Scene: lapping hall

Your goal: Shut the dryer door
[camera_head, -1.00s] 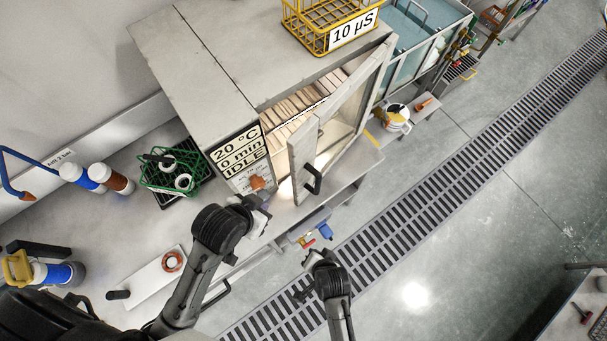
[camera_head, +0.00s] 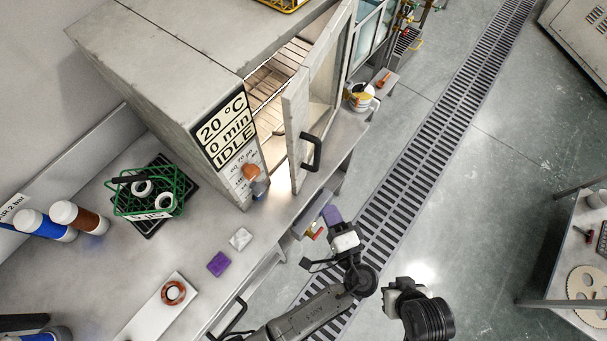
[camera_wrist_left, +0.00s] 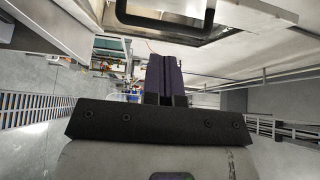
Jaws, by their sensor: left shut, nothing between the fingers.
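The dryer (camera_head: 165,75) is a grey metal cabinet with a panel (camera_head: 225,130) reading 20 °C, 0 min, IDLE. Its glazed door (camera_head: 296,120) stands open, swung outward, with the lit inside showing behind it. A black bar handle (camera_head: 313,152) is on the door's outer face; a dark handle (camera_wrist_left: 165,22) also shows at the top of the left wrist view. My left gripper (camera_head: 331,214) is shut and empty, with purple fingers, below the handle in the picture and apart from it. Its shut fingers (camera_wrist_left: 165,78) show in the wrist view. My right gripper (camera_head: 395,288) is farther right; its fingers are unclear.
A green basket (camera_head: 150,205) with white rings stands on the bench left of the dryer. Purple and pale blocks (camera_head: 219,263) lie near the bench edge. A white pot (camera_head: 360,97) stands beyond the door. A floor grate (camera_head: 420,160) and open floor lie right.

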